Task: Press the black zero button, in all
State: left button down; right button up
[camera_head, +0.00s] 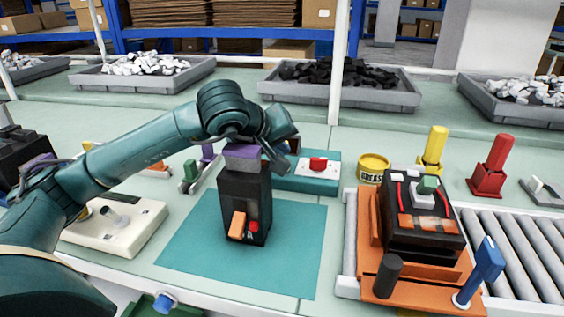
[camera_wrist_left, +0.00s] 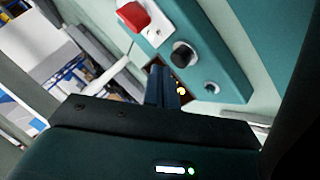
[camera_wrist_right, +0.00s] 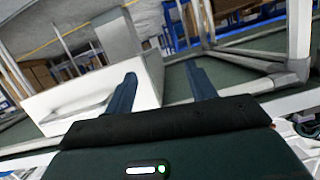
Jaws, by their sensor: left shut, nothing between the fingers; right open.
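A teal test box (camera_head: 300,184) stands behind the teal mat, with a red rocker switch (camera_head: 318,163) on a white plate. In the left wrist view the box (camera_wrist_left: 232,70) shows the red switch (camera_wrist_left: 132,16), a round black button (camera_wrist_left: 184,55) and a small silver knob (camera_wrist_left: 211,87). My left gripper (camera_head: 290,143) is shut and empty at the box's left end. Its fingertips (camera_wrist_left: 160,72) look close to the black button; I cannot tell whether they touch it. In the head view the button is hidden. My right gripper (camera_wrist_right: 163,85) is open and empty, seen only in its wrist view.
A black breaker (camera_head: 232,195) with a purple top and orange lever stands on the teal mat (camera_head: 290,250), below my left wrist. An orange fixture (camera_head: 368,240) holds another black unit at right, on a roller conveyor (camera_head: 515,255). A yellow grease tin (camera_head: 374,167) stands right of the box.

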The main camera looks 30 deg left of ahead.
pick_arm(q)
jog(key=f, duration=0.2)
jog(key=shift+s+f+g, duration=0.3)
jog(key=shift+f, duration=0.05)
jog(key=shift+a+f, duration=0.1)
jog(key=shift+a, duration=0.15)
jog(key=shift+w+d+r, duration=0.1)
jog(key=shift+r, duration=0.1)
jog(key=shift+w+d+r+p, duration=0.1)
jog(key=shift+w+r+p, duration=0.1)
jog(key=shift+r+p, duration=0.75)
jog(key=shift+r, duration=0.2)
jog(key=shift+r+p, duration=1.45)
jog(key=shift+r, duration=1.1)
